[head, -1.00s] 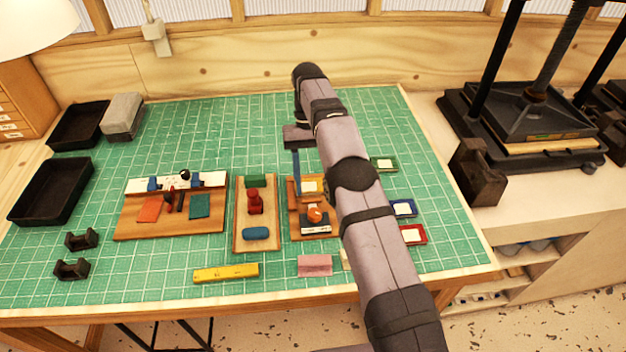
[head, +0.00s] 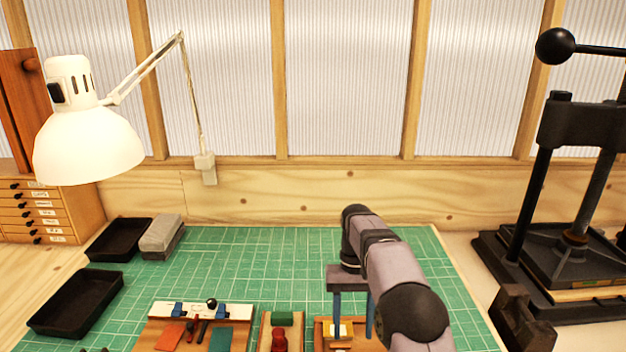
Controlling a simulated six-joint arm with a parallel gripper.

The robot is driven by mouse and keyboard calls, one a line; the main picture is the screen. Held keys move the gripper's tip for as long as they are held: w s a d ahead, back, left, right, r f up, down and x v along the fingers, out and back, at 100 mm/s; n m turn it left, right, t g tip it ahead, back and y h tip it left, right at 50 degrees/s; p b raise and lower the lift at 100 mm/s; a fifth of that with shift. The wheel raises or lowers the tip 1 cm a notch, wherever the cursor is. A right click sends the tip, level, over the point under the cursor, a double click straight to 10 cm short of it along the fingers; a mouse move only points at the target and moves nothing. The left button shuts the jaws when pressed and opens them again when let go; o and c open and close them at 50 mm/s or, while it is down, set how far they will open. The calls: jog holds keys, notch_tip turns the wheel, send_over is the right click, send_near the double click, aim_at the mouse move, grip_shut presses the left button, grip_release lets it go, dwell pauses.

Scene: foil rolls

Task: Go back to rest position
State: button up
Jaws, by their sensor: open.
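My gripper (head: 353,324) is open, with two blue fingers pointing down from a dark crossbar. It hangs over or just in front of the right wooden board (head: 320,331). A small pale yellow piece (head: 337,329) shows between the fingers. I cannot tell whether the fingers touch it. My arm reaches in from the lower right and hides the mat behind it. The front part of the boards is cut off by the bottom edge.
The green mat (head: 260,258) is clear behind the boards. Black trays (head: 75,302) and a grey block (head: 161,235) lie at left. A white lamp (head: 90,145) leans in at upper left. A black press (head: 560,245) stands at right.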

jog(key=s+d+f+t, duration=0.1)
jog(key=s, duration=0.7)
jog(key=s+d+f+t, duration=0.1)
jog(key=s+d+f, duration=0.1)
jog(key=s, duration=0.7)
jog(key=s+d+f+t, duration=0.1)
jog(key=s+d, duration=0.1)
jog(key=s, duration=0.7)
jog(key=shift+d+f+b, duration=0.25)
jog(key=shift+f+b, duration=0.05)
jog(key=shift+f, duration=0.05)
